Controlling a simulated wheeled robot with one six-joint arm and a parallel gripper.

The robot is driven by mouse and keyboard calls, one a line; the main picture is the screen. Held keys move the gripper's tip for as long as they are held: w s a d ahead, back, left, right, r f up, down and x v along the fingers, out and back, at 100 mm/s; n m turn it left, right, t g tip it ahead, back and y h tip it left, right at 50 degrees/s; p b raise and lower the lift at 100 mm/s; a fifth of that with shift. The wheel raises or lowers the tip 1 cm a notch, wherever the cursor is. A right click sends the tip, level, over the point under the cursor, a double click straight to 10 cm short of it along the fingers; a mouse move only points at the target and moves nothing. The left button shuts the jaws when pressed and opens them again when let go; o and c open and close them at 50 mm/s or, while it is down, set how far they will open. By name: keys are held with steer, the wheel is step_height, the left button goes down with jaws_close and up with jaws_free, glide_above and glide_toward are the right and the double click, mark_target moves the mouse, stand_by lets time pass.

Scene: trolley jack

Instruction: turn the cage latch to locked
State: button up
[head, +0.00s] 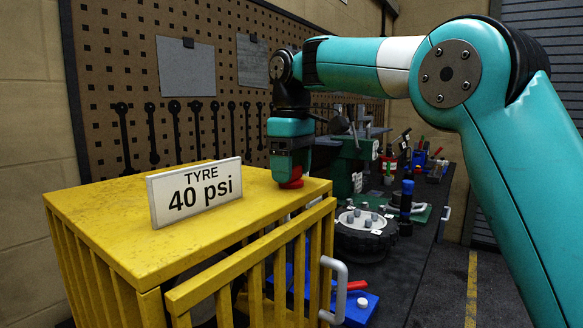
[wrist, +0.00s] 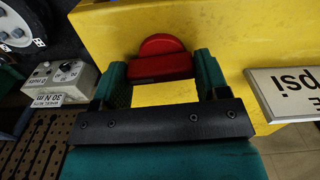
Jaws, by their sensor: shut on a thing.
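The red cage latch (head: 291,183) sits on top of the yellow cage (head: 110,215), near its right end. In the wrist view the latch (wrist: 162,62) shows a rounded red part behind a straight red bar. My gripper (head: 289,172) points down onto it from above. In the wrist view its two teal fingers (wrist: 163,75) stand on either side of the bar, and the gripper is shut on it. The fingers hide the bar's ends, and I cannot read any lock marking.
A white "TYRE 40 psi" sign (head: 195,192) stands on the cage top, left of my gripper. The barred front panel (head: 255,265) has a grey handle (head: 333,290) at its right. A bench with a wheel hub (head: 362,232) and several tools lies beyond. A pegboard (head: 150,75) stands behind.

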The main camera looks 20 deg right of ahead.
steer(key=shift+m, duration=0.6)
steer(key=o, duration=0.9)
steer(key=shift+o, duration=0.2)
steer(key=shift+r, duration=0.15)
step_height(320, 180, up, 17)
steer(key=p, duration=1.7)
